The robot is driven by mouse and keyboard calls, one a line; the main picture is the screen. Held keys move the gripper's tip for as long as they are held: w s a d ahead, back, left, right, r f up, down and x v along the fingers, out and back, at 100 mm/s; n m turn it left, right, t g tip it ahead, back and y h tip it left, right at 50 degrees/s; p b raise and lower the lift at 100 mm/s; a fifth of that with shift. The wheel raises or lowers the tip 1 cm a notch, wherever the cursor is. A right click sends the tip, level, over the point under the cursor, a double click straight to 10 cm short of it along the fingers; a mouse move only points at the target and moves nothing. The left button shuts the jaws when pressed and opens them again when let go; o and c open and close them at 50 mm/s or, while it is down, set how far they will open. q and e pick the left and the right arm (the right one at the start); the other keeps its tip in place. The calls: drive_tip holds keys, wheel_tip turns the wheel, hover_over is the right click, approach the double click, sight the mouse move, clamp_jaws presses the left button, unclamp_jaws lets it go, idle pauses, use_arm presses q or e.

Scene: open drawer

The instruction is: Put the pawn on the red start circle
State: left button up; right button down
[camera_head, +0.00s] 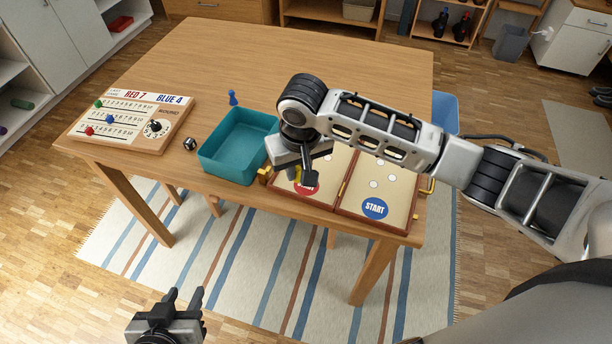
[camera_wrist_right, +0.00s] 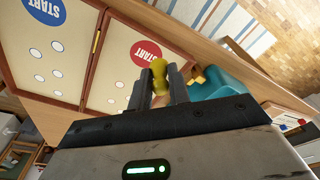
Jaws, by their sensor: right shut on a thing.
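The yellow pawn (camera_wrist_right: 159,75) is held between the fingers of my right gripper (camera_wrist_right: 160,88) in the right wrist view. In the head view, my right gripper (camera_head: 300,174) hangs over the left panel of the game board, and the pawn is mostly hidden. The red start circle (camera_head: 306,188) lies at the near end of that panel, partly covered by the gripper. It also shows in the right wrist view (camera_wrist_right: 146,51), just beyond the pawn. I cannot tell whether the pawn touches the board. My left gripper (camera_head: 184,302) is open and empty, away from the table.
A teal bin (camera_head: 215,158) stands left of the board, with a blue pawn (camera_head: 233,98) behind it. A blue start circle (camera_head: 375,208) is on the right panel. The back of the table is clear.

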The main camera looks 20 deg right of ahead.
drive_tip(key=shift+w+d+f, duration=0.35)
drive_tip(key=shift+d+f, duration=0.05)
drive_tip(key=shift+f, duration=0.25)
drive_tip(key=shift+w+d+f, duration=0.3)
drive_tip(key=shift+d+f, duration=0.1)
drive_tip(key=shift+f, duration=0.2)
drive_tip(key=shift+w+d+f, duration=0.1)
drive_tip(key=shift+d+f, duration=0.05)
drive_tip(key=shift+f, duration=0.8)
drive_tip(key=shift+w+d+f, duration=0.1)
drive_tip(key=shift+d+f, duration=0.05)
drive_tip(key=shift+f, duration=0.8)
drive_tip(key=shift+f, duration=0.1)
drive_tip(key=c, duration=1.3)
unclamp_jaws()
